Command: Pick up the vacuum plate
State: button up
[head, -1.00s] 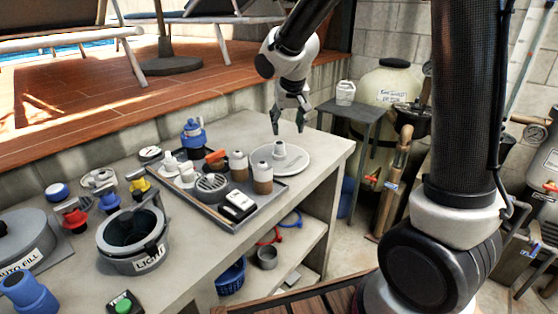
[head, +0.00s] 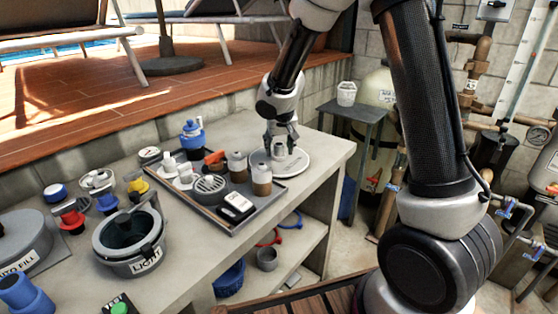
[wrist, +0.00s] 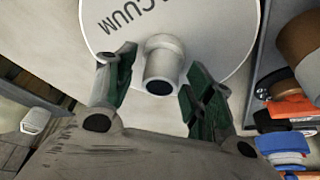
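The wrist view shows the plate (wrist: 222,28) with part of the word "VACUUM" and the hollow spout (wrist: 162,62). My gripper (head: 281,148) is over the plate, pointing down at the spout. In the wrist view my gripper (wrist: 158,84) is open, one finger on each side of the spout, with gaps between fingers and spout. Whether the fingertips reach the plate's surface cannot be told.
A dark tray (head: 213,221) with bottles and fittings stands just left of the plate. The counter's right edge (head: 345,152) is close to the plate. A dark side table (head: 352,111) stands beyond it.

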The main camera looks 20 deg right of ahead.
aim_at(279, 144)
grip_shut()
jog(key=shift+r, duration=0.1)
notch_tip(279, 144, up, 10)
jog(key=shift+f, duration=0.2)
jog(key=shift+r, duration=0.15)
